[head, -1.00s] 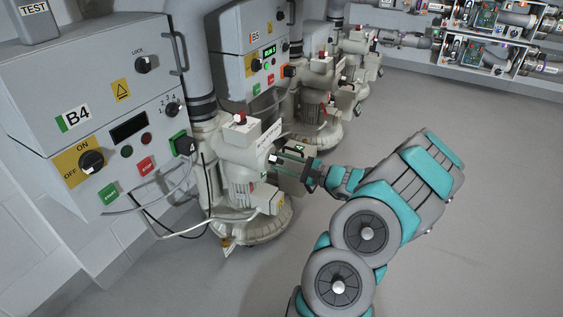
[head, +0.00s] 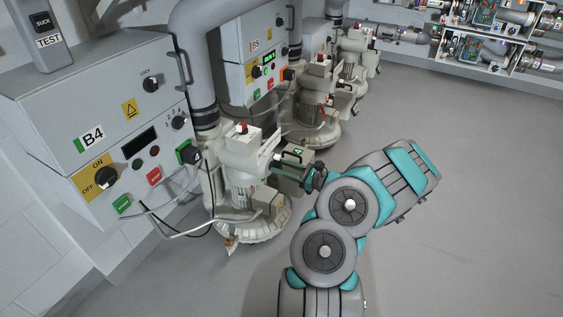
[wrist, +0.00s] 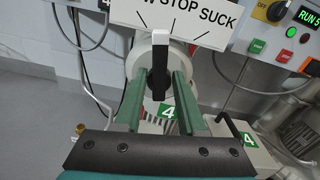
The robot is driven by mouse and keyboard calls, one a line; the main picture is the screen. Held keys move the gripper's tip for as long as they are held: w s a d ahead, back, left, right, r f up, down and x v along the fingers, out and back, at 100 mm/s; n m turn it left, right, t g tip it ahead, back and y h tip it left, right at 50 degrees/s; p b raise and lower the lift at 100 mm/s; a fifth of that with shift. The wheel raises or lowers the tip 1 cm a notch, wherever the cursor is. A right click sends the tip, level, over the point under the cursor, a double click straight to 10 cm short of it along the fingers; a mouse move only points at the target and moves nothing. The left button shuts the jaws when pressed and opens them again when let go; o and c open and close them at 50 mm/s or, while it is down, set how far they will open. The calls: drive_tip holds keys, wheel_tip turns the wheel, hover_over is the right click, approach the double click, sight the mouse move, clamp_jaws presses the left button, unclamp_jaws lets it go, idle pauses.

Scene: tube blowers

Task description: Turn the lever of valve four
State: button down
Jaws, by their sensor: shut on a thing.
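The lever (wrist: 159,68) of valve four is a black upright handle with a pale tip. It stands in front of a round grey valve body, below a white plate (wrist: 190,22) whose visible words include STOP and SUCK. The pale tip points up near STOP. Green number 4 labels (wrist: 168,113) mark the unit. My gripper (wrist: 160,76) has its two green fingers on either side of the lever, shut on it. In the head view my gripper (head: 284,165) is at the side of the cream blower (head: 242,178) beside cabinet B4; the lever is mostly hidden there.
Cabinet B4 (head: 130,150) stands at the left with knobs, buttons and hanging cables. Cabinet B5 (head: 262,60) and more blowers (head: 318,100) stand behind. A hose (head: 180,232) runs near the blower base. Grey floor (head: 460,200) at the right is clear.

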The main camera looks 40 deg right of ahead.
drive_tip(key=shift+m+p, duration=0.45)
drive_tip(key=shift+m, duration=0.25)
drive_tip(key=shift+f, duration=0.2)
drive_tip(key=c, duration=0.8)
unclamp_jaws()
drive_tip(key=shift+d+r, duration=0.1)
drive_tip(key=v, duration=0.7)
drive_tip(key=shift+s, duration=0.4)
drive_tip(key=shift+d, duration=0.1)
